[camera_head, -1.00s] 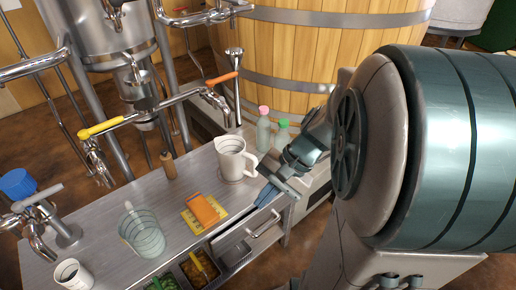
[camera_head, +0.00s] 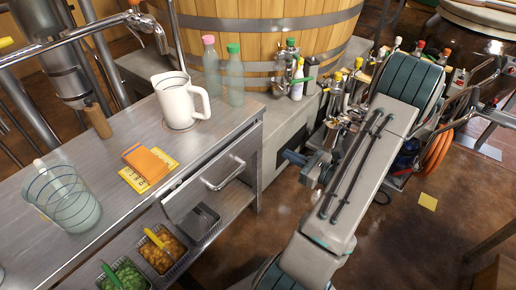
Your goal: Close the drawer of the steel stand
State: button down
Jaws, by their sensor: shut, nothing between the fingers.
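The steel stand (camera_head: 120,203) fills the left of the view. Its drawer has a flat steel front (camera_head: 188,197) with a bar handle (camera_head: 224,174), under the right front edge of the top. The drawer front seems to stand slightly out from the stand; how far is hard to tell.
On the top stand a white pitcher (camera_head: 180,103), a clear measuring cup (camera_head: 66,203) and an orange block on a yellow card (camera_head: 148,165). Food trays (camera_head: 160,250) sit on the shelf below. Two bottles (camera_head: 235,75) stand behind. Open floor (camera_head: 275,215) lies in front.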

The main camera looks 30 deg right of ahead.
jog(key=b, duration=0.2)
send_near(249, 133)
jog(key=x, duration=0.6)
jog(key=shift+w+a+f, duration=0.1)
jog(key=shift+w+f, duration=0.05)
jog(key=shift+w, duration=0.2)
